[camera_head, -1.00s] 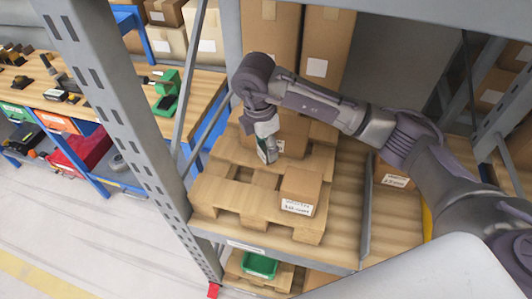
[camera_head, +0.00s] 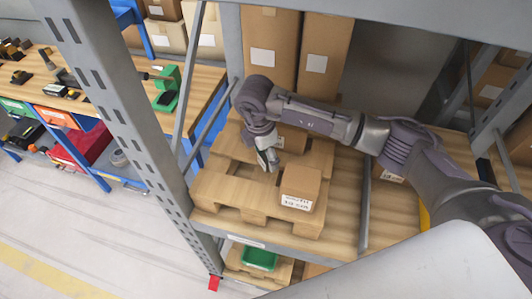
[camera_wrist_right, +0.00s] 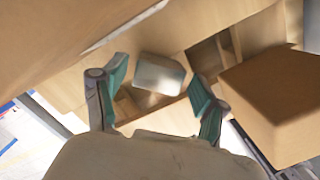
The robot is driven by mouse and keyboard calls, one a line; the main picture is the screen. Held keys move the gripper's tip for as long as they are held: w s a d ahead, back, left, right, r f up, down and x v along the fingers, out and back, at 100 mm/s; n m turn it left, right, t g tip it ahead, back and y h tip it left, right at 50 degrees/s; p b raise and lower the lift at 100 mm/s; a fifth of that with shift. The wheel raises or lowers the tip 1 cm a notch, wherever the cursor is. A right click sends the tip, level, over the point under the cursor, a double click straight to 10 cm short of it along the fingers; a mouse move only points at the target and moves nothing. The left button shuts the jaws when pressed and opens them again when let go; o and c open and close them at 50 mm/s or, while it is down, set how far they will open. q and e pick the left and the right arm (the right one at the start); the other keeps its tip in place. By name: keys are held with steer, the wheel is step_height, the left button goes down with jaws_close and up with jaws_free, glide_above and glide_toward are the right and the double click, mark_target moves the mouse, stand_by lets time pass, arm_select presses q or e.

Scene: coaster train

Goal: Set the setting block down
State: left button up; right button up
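The setting block, a small pale grey block (camera_wrist_right: 160,74), shows in the right wrist view just past my right fingertips, over the wooden pallet (camera_head: 217,190). My right gripper (camera_head: 269,160) points down over the pallet in the head view. In the wrist view its two teal-padded fingers (camera_wrist_right: 158,88) stand apart, one on each side of the block, with slim gaps showing. The block's underside is hidden, so its contact with the pallet cannot be seen fully. In the head view I cannot make the block out from the gripper. My left gripper is not in view.
A labelled cardboard box (camera_head: 300,186) sits on the pallet close to the right of my gripper; it also shows in the wrist view (camera_wrist_right: 275,105). Tall cartons (camera_head: 270,45) stand behind. A grey shelf upright (camera_head: 125,125) is at the left. A green bin (camera_head: 260,257) is below.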

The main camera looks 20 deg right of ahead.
mark_target(261, 158)
steer(key=shift+r, duration=0.45)
step_height(261, 158, up, 11)
steer(key=a+b, duration=0.1)
steer(key=b, duration=0.2)
steer(key=shift+s+a+r, duration=0.15)
steer(key=shift+a+r, duration=0.05)
